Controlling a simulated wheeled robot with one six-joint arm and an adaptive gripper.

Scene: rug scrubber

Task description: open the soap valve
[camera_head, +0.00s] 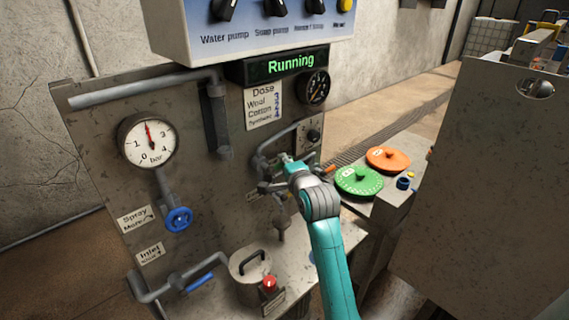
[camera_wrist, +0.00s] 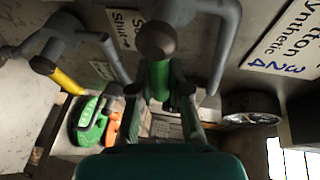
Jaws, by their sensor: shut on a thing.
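In the head view my gripper (camera_head: 284,166) is at the pipework on the right part of the metal panel, and my arm hides most of what it touches. In the wrist view my gripper (camera_wrist: 160,98) has its two fingers on either side of a green valve handle (camera_wrist: 158,76) and is shut on it. The handle hangs below a round grey valve body (camera_wrist: 157,40). A label (camera_wrist: 127,25) beside it is partly hidden; "So" and "Shut" can be read.
Another valve with a yellow handle (camera_wrist: 66,82) is close by on the left in the wrist view. Curved pipes surround my gripper. A green lid (camera_head: 359,181) and an orange lid (camera_head: 388,159) lie to the right. The display (camera_head: 290,64) reads "Running".

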